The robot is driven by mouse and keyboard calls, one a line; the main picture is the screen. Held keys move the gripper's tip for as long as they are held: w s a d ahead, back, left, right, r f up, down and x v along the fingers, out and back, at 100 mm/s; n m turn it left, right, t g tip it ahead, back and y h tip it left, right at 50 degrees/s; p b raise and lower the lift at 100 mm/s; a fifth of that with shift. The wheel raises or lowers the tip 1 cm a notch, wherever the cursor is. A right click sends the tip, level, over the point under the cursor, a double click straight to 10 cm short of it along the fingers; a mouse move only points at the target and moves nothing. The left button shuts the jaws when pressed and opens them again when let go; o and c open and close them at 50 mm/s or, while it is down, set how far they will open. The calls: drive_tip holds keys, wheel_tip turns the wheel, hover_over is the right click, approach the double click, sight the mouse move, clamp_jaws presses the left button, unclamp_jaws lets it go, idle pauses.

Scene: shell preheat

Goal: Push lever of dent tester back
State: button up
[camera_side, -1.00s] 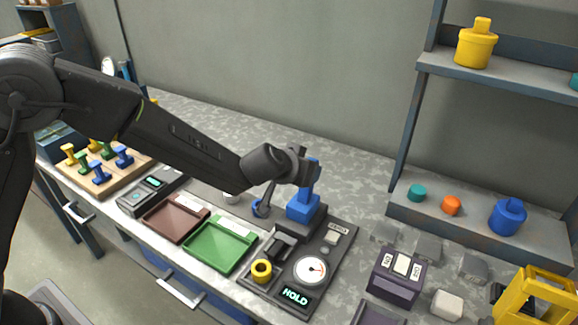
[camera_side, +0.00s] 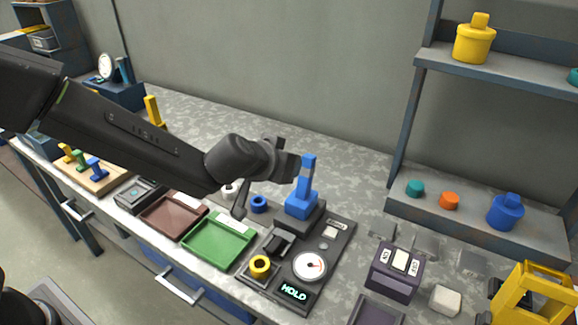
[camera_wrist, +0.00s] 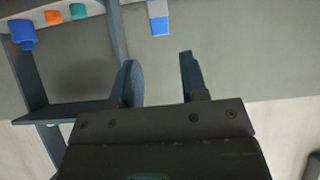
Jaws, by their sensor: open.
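The dent tester (camera_side: 334,252) is a dark plate near the front of the bench, with a white dial and a display reading HOLD. A blue upright piece (camera_side: 305,180), apparently its lever, stands on a dark block at the plate's back and leans slightly right at its top. My gripper (camera_side: 266,182) is just left of this blue piece, with a small gap seeming to show. In the wrist view my gripper (camera_wrist: 158,78) is open, with nothing between its fingers. A blue and pale piece (camera_wrist: 159,18) shows beyond the fingertips; I cannot tell if it is the lever.
A green tray (camera_side: 190,250) and a brown tray (camera_side: 146,224) lie left of the tester. A purple box (camera_side: 394,280) is to the right. A shelf (camera_side: 470,234) stands behind right.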

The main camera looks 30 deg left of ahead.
drive_tip(key=n, duration=0.1)
drive_tip(key=s+f+n, duration=0.1)
drive_tip(key=n, duration=0.1)
drive_tip(key=f+n, duration=0.1)
drive_tip(key=shift+s+a+n+t+y, duration=0.25)
drive_tip(key=shift+a+n+t+y, duration=0.05)
drive_tip(key=shift+t+y, duration=0.1)
drive_tip(key=c, duration=0.5)
drive_tip(key=n, duration=0.1)
drive_tip(key=s+f+n, duration=0.1)
drive_tip(key=n, duration=0.1)
drive_tip(key=shift+a+t, duration=0.1)
drive_tip(key=shift+t, duration=0.3)
clamp_jaws()
drive_tip(key=n+t+h, duration=0.1)
drive_tip(key=n+t, duration=0.2)
drive_tip(key=n, duration=0.7)
approach(305, 173)
drive_tip(key=x, duration=0.7)
drive_tip(key=shift+w, duration=0.25)
